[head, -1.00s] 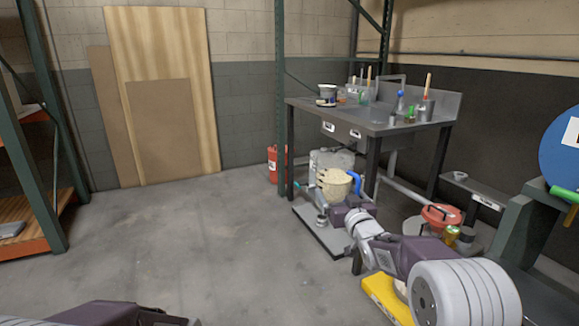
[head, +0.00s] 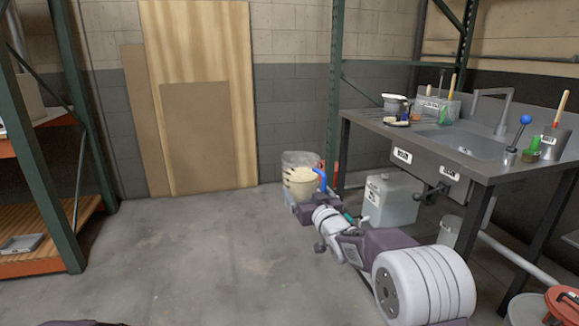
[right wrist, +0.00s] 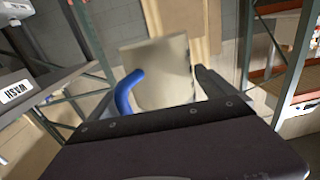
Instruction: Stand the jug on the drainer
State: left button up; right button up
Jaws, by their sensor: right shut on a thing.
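The cream jug (head: 301,184) with a blue handle (head: 321,179) is held off the floor, left of the sink table in the head view. My right gripper (head: 306,207) is shut on it; the fingertips are partly hidden. In the right wrist view the jug (right wrist: 157,72) is between the fingers, its blue handle (right wrist: 124,94) on the left. The ridged drainer (head: 370,120) is at the left end of the sink table top, higher than the jug and apart from it. My left gripper is not in view.
A pot (head: 396,104) stands by the drainer, with bottles and a tub (head: 436,108) behind. The sink (head: 468,143) is to its right. Open floor (head: 200,245) lies to the left.

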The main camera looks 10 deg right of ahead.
aim_at(378, 119)
jog(key=i+z, duration=0.15)
jog(key=i, duration=0.4)
jog(key=i+j+z, duration=0.2)
jog(key=i, duration=0.3)
jog(key=i+j+z, duration=0.15)
jog(key=i, duration=0.4)
